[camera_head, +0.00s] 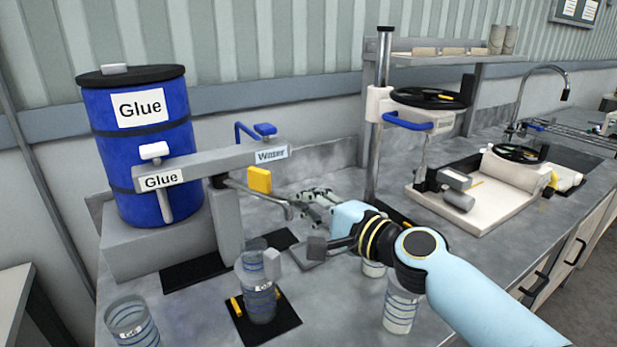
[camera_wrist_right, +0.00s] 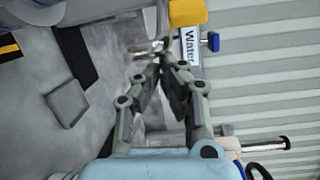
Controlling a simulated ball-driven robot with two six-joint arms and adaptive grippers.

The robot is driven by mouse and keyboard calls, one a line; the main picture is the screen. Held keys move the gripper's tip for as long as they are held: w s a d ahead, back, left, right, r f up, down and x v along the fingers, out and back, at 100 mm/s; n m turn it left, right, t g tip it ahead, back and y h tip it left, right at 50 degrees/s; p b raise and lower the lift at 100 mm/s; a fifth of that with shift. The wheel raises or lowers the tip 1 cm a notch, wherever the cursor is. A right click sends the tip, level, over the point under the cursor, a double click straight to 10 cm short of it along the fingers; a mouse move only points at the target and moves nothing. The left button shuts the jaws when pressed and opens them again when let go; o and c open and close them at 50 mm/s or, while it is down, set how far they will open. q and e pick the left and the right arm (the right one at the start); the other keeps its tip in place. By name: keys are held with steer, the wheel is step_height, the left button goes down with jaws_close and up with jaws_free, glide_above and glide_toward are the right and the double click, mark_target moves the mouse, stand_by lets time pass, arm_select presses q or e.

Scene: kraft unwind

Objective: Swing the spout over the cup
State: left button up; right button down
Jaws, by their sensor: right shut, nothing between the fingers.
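The thin metal spout (camera_head: 270,196) comes off the grey dispenser post below the arm labelled Water. Its bent tip hangs above and to the right of the clear cup (camera_head: 259,302) in the head view, not clearly over its mouth. The cup stands upright on a black mat. My right gripper (camera_head: 298,203) is shut and empty, its fingertips close by the spout tip. In the right wrist view the gripper (camera_wrist_right: 160,68) points at the spout's metal end (camera_wrist_right: 148,50); I cannot tell whether they touch. My left gripper is not in view.
A yellow block (camera_head: 260,180) sits above the spout. A second clear cup (camera_head: 133,325) stands at front left. A blue glue drum (camera_head: 140,150) rises behind the dispenser. Another cup (camera_head: 400,308) stands under my right arm. A white tray with equipment (camera_head: 430,203) lies at right.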

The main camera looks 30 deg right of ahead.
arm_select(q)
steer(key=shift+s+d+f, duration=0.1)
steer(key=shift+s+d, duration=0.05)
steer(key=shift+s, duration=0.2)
arm_select(e)
steer(key=s+a, duration=0.3)
steer(key=a, duration=0.3)
steer(key=shift+s+a, duration=0.2)
steer(key=shift+a, duration=0.05)
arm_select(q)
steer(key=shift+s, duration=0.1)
arm_select(e)
steer(key=shift+d+f, duration=0.1)
